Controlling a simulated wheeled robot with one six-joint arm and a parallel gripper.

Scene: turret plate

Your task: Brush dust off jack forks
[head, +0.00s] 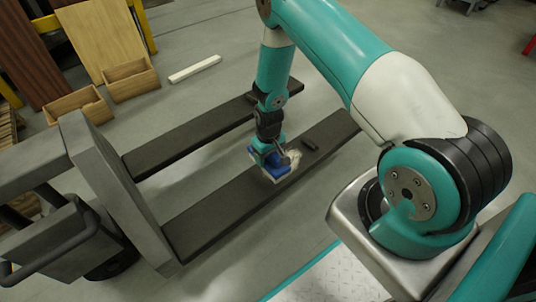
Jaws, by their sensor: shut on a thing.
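The pallet jack (110,190) stands at the left, its two dark forks reaching toward the upper right. The near fork (215,213) lies below my gripper, and the far fork (190,140) runs behind it. My gripper (270,160) points down over the near fork, shut on a brush with a blue body (268,167) and pale bristles (284,166). The bristles are at the fork's top surface; I cannot tell how firmly they touch. The fingertips are mostly hidden by the brush and wrist. Dust is too fine to make out on the forks.
Two open wooden boxes (80,110) and leaning wooden boards (100,40) are at the upper left. A white bar (195,69) lies on the floor. The floor between the forks is clear.

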